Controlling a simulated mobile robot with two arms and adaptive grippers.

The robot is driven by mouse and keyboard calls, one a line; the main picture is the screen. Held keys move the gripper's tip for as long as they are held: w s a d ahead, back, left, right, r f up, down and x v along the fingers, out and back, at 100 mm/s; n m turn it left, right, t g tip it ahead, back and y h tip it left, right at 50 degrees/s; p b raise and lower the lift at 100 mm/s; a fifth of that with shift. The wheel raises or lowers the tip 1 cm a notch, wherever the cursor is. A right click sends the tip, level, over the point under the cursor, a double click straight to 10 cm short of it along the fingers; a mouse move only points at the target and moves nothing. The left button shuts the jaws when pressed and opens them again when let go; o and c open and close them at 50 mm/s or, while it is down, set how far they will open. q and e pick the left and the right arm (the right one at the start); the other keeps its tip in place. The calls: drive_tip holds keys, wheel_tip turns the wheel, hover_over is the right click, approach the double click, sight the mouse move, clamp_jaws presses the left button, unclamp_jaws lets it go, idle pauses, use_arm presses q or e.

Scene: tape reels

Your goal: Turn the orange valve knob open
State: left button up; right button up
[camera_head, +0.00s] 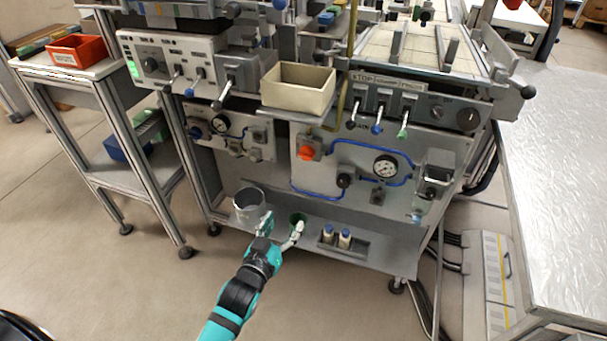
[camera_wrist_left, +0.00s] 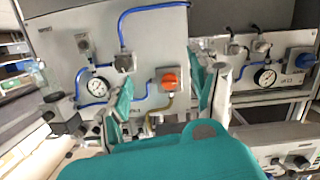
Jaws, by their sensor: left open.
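The orange valve knob (camera_head: 306,152) is on the upper left of the right grey panel (camera_head: 323,180) on the machine's front. It also shows in the wrist view, where the scene appears upside down, as an orange knob (camera_wrist_left: 169,82) on a square plate. My left gripper (camera_head: 283,221) is open and empty, low in front of the machine, below the knob in the head view and apart from it. In the left wrist view the knob appears between the spread fingers of my left gripper (camera_wrist_left: 166,86), some distance beyond them. My right gripper is not in view.
Blue hoses and a pressure gauge (camera_head: 386,166) are on the same panel. A beige bin (camera_head: 298,87) stands above the knob. A metal bucket (camera_head: 249,203) and white-blue bottles (camera_head: 345,238) stand on the lower shelf. A small cart (camera_head: 105,76) is at left; floor is clear in front.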

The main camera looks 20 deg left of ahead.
use_arm(q)
wheel_tip(320, 180, up, 7)
drive_tip(key=t+b, duration=0.1)
drive_tip(key=t, duration=0.1)
drive_tip(key=b, duration=0.3)
approach(304, 157)
drive_tip(key=shift+n, duration=0.3)
drive_tip(key=w, duration=0.9)
drive_tip(key=shift+d, duration=0.2)
drive_tip(key=shift+w, duration=0.4)
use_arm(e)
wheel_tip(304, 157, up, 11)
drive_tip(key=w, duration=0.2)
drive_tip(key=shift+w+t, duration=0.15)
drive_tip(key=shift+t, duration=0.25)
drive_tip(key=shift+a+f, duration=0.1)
use_arm(q)
drive_tip(key=shift+p, duration=0.3)
drive_tip(key=c, duration=1.2)
